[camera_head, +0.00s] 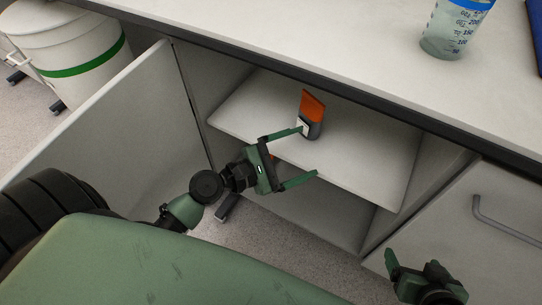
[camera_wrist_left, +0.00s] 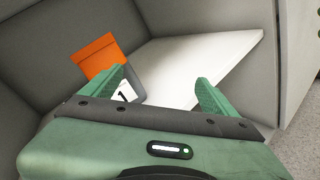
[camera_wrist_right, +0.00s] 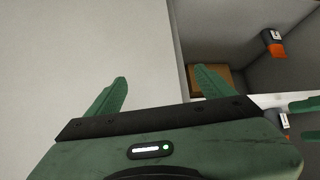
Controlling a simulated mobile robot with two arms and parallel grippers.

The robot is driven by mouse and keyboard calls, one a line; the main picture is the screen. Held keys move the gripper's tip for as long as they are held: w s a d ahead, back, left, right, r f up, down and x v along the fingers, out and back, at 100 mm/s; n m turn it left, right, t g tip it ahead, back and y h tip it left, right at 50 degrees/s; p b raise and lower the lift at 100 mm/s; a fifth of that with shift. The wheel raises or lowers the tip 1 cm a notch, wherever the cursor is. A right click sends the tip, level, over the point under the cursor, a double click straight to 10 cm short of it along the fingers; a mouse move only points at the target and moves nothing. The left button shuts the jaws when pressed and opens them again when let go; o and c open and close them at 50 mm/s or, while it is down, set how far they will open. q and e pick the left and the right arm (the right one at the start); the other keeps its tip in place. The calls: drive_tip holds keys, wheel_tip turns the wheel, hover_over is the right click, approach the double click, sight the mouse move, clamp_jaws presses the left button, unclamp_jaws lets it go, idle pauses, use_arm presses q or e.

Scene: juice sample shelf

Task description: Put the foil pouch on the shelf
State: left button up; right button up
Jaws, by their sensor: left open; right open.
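An orange and grey pouch (camera_head: 312,108) with a white label stands on the white cabinet shelf (camera_head: 365,165). It also shows in the left wrist view (camera_wrist_left: 98,55), partly behind one finger, with a "1" on its label. My left gripper (camera_head: 309,152) is open and empty. One fingertip overlaps the pouch's lower label in the head view; I cannot tell whether they touch. My right gripper (camera_head: 412,268) is open and empty in front of the cabinet, at the lower right. In the right wrist view, a second orange and dark item (camera_wrist_right: 272,42) shows apart from the shelf pouch (camera_wrist_right: 284,122).
The worktop (camera_head: 330,45) overhangs the cabinet and holds a blue-rimmed beaker (camera_head: 452,38). An open door (camera_head: 115,140) stands left of the cabinet. A handled front (camera_head: 490,225) is at the right. A brown box (camera_wrist_right: 210,80) shows inside the cabinet. The shelf's right part is clear.

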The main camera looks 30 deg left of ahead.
use_arm(q)
drive_tip(key=s+d+f+m+g, duration=0.2)
drive_tip(key=s+d+m+g, duration=0.15)
drive_tip(key=m, duration=0.65)
drive_tip(key=s+a+f+m+g+y, duration=0.1)
drive_tip(key=s+a+f+m+y, duration=0.1)
drive_tip(key=m, duration=0.5)
drive_tip(key=s+a+f+m+g+y, duration=0.1)
drive_tip(key=s+a+f+m+y, duration=0.1)
drive_tip(key=s+a+m+y, duration=0.2)
drive_tip(key=s+m+y, duration=0.1)
drive_tip(key=m+y, duration=0.1)
drive_tip(key=m, duration=0.1)
drive_tip(key=shift+a, duration=0.25)
drive_tip(key=shift+w, duration=0.1)
drive_tip(key=shift+c, duration=0.3)
use_arm(e)
drive_tip(key=shift+c, duration=0.3)
